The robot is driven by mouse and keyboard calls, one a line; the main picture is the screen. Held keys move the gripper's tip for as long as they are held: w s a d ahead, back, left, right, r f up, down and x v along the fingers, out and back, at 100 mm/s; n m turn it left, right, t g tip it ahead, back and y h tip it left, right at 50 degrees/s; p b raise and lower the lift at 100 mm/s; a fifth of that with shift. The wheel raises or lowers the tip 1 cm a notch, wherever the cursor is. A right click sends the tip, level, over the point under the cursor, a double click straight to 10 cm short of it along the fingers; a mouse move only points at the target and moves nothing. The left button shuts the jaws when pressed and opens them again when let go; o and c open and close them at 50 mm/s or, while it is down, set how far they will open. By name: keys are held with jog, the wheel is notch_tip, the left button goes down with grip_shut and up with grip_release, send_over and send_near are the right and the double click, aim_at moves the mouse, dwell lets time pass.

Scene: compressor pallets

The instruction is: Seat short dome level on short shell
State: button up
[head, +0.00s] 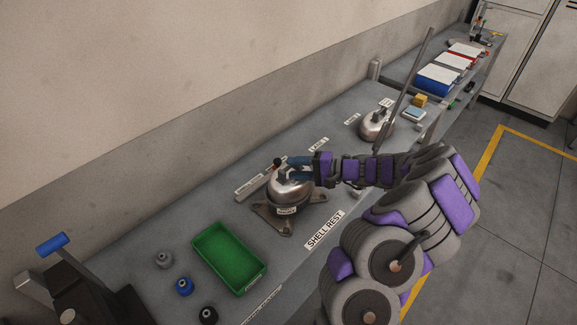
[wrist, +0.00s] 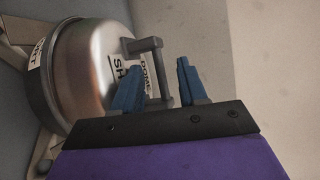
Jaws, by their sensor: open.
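The short dome (head: 291,182) is a shiny metal cap in the head view; it rests on top of the short shell (head: 284,212), whose dark footed base stands on the bench. The dome looks about level; a seam gap is too small to tell. In the wrist view the dome (wrist: 88,72) fills the left side, its label partly hidden, with a grey handle (wrist: 158,72) on its top. My gripper (head: 300,167) is open at the dome's top; in the wrist view its blue fingers (wrist: 158,84) stand apart on either side of the handle.
A green tray (head: 228,281) and several small knobs or plugs (head: 184,286) lie to the left. A "SHELL REST" label (head: 325,229) is on the bench front. Another metal dome-shaped unit (head: 374,125) stands behind, near an upright grey post (head: 410,80). The wall runs along the bench's back.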

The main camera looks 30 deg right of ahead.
jog(key=p+v, duration=0.2)
jog(key=v, duration=1.2)
jog(key=shift+s+d, duration=0.2)
jog(key=shift+d, duration=0.1)
jog(key=a+r+n+g+y, duration=0.1)
jog(key=a+r+n+g, duration=0.3)
jog(key=a, duration=0.7)
jog(key=a+r+n+g, duration=0.2)
jog(key=a+r+g, duration=0.2)
jog(key=a+r, duration=0.45)
jog(key=s+a+n+g+h, duration=0.35)
jog(key=s+a, duration=0.55)
jog(key=a, duration=0.3)
jog(key=s+d+f+h, duration=0.1)
jog(key=s+h, duration=0.3)
jog(key=s, duration=0.5)
jog(key=s+d+f+h, duration=0.1)
jog(key=s+h, duration=0.4)
jog(key=s, duration=0.5)
jog(key=shift+s+d+f, duration=0.3)
jog(key=shift+f, duration=0.15)
